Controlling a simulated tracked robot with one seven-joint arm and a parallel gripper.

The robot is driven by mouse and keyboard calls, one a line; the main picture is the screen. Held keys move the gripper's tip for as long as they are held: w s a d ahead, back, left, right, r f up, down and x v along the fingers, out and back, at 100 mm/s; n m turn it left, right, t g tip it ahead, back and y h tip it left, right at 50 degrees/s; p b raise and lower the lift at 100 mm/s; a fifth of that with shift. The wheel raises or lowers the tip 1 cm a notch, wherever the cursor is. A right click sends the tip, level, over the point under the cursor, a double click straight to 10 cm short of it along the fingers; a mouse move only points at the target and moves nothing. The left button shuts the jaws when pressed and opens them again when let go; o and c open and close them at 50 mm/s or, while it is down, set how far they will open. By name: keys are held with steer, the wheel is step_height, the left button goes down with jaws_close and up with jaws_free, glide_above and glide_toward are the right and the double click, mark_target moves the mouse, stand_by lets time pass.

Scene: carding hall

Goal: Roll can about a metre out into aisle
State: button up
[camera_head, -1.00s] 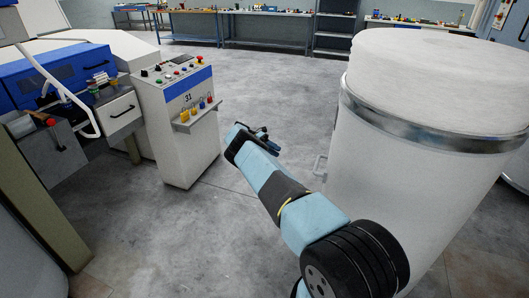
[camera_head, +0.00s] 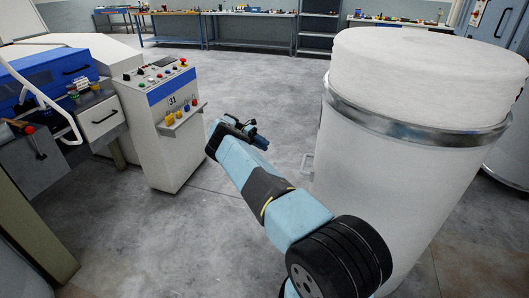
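The can (camera_head: 375,185) is a tall white cylinder with a metal band (camera_head: 415,128) near its top and a white mass (camera_head: 420,75) standing above the rim. It stands upright at the right. A small grey handle or bracket (camera_head: 307,167) shows low at its left side. My arm reaches up and left from the lower middle, in front of the can. My gripper (camera_head: 250,131) is at the arm's far end, left of the can and apart from it in the picture. Its fingers are small and dark, and I cannot tell whether they are open. Nothing held is visible.
A control cabinet (camera_head: 165,140) marked 31 and a blue and white machine (camera_head: 55,75) stand at the left. Another white cylinder (camera_head: 512,155) is partly visible at the right edge. Benches (camera_head: 250,30) and shelves line the back. Open grey floor (camera_head: 265,80) lies between.

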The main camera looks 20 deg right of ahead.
steer(key=d+r+m+t+y, duration=0.2)
steer(key=d+r+m+y, duration=0.15)
steer(key=r, duration=0.85)
steer(key=s+a+r+m+t+y, duration=0.25)
steer(key=s+r+m, duration=0.35)
steer(key=r, duration=0.6)
steer(key=s+a+r+m+t+y, duration=0.1)
steer(key=s+r+m+t, duration=0.3)
steer(key=s+r, duration=0.6)
steer(key=s+a+r+m+t+y, duration=0.1)
steer(key=s+a+r+m+t, duration=0.15)
steer(key=s+a+r, duration=0.45)
steer(key=s+a+r+m+t+y, duration=0.1)
steer(key=s+a+r+m+t, duration=0.25)
steer(key=s, duration=0.55)
steer(key=s+a+m+t, duration=0.1)
steer(key=s+a, duration=0.2)
steer(key=s, duration=0.3)
steer(key=s+a+m+t, duration=0.1)
steer(key=s+a+m, duration=0.1)
steer(key=s, duration=0.4)
steer(key=s+a+f+m+t, duration=0.1)
steer(key=s+a+m, duration=0.1)
steer(key=s, duration=0.4)
steer(key=shift+s+a, duration=0.15)
steer(key=shift+a, duration=0.7)
